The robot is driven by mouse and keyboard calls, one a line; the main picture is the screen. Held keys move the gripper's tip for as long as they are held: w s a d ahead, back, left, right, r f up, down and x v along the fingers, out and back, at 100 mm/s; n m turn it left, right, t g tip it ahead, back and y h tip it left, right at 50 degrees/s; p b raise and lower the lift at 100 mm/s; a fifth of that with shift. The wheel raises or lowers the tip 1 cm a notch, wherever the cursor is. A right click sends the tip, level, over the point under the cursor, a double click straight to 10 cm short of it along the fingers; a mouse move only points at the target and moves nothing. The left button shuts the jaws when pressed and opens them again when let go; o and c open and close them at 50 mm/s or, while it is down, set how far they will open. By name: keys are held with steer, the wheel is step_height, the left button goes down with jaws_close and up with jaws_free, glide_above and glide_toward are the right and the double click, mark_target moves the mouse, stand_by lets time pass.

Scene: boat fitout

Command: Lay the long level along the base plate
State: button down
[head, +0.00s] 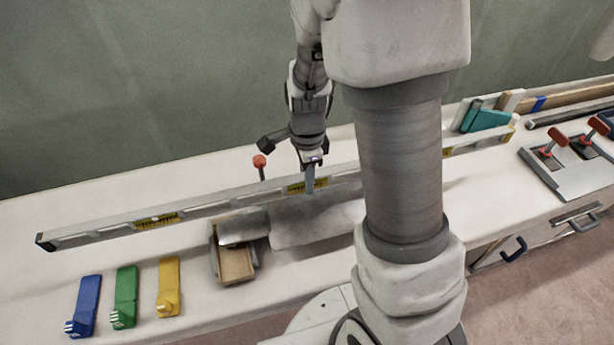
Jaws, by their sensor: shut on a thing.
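The long level (230,203) is a long grey bar with yellow vial windows and a black end cap at the left. It runs across the picture above the bench, slanting up to the right. My gripper (310,180) is shut on the level near its middle, by a yellow window. My arm hides a stretch of the level to the right. A flat grey patch (310,222) lies below the level on the bench; I cannot tell whether it is the base plate or shadow. I cannot tell whether the level touches anything beneath it.
Blue (84,305), green (125,297) and yellow (169,287) tools lie at the front left of the white bench (40,300). A grey and brown block (236,262) sits near the middle. A red-knobbed thing (260,162) stands behind the level.

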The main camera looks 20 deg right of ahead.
steer(key=shift+f+b, duration=2.05)
steer(key=shift+f, duration=0.55)
steer(key=c, duration=0.5)
jaws_free()
steer(key=shift+c, duration=0.2)
step_height(320, 180, up, 18)
steer(key=p, duration=0.5)
steer(key=s+r+n+t+p, duration=0.4)
steer(key=s+r+n, duration=1)
steer(key=n, duration=0.4)
steer(key=shift+r+t, duration=0.35)
steer(key=shift+t, duration=0.45)
